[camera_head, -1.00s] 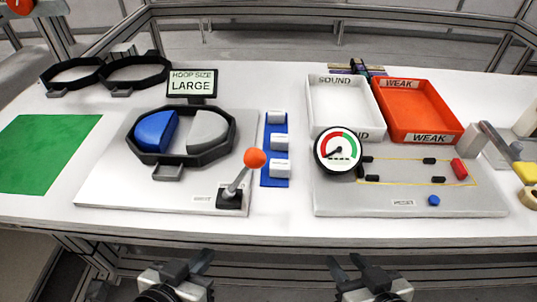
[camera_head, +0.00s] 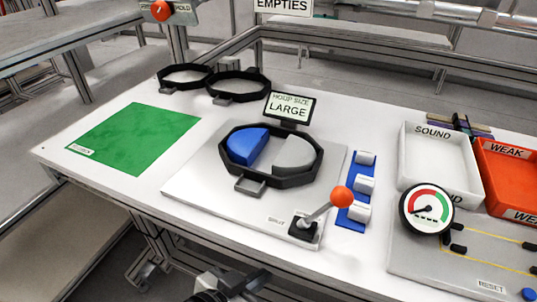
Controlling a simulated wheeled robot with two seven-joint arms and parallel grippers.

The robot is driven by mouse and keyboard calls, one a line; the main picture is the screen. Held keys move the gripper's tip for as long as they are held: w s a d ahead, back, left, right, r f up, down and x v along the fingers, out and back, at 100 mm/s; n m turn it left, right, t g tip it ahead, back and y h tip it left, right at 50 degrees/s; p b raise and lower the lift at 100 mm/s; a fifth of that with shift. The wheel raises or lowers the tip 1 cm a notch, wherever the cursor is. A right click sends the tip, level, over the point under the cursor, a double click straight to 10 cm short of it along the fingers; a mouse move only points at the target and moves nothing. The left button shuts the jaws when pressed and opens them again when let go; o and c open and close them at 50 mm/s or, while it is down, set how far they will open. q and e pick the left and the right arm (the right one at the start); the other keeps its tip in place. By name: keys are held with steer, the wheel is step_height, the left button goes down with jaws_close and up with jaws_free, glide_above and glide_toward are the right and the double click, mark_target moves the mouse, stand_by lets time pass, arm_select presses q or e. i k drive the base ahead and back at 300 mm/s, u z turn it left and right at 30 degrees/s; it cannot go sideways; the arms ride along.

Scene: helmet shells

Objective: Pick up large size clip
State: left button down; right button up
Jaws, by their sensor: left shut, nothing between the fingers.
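Three white blocks (camera_head: 363,183) sit in a row on a blue strip (camera_head: 344,222) at the right of the hoop station. They may be the clips, but I cannot tell which is large. A black octagonal hoop (camera_head: 258,181) holds a blue half shell (camera_head: 243,146) and a grey half shell (camera_head: 294,154). A sign (camera_head: 290,106) behind it reads "HOOP SIZE LARGE". My left gripper (camera_head: 262,277) is shut and empty at the bottom edge, in front of the table. My right gripper is out of view.
A lever with an orange knob (camera_head: 342,197) stands beside the strip. Two empty black hoops (camera_head: 238,85) lie at the back left, near a green mat (camera_head: 133,138). A white SOUND tray (camera_head: 438,165), a red WEAK tray (camera_head: 507,172) and a gauge (camera_head: 427,209) are at the right.

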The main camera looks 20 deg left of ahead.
mark_target(365, 185)
steer(key=k, duration=0.5)
steer(key=u, duration=2.9)
steer(key=k, duration=1.3)
steer(key=z, duration=1.25)
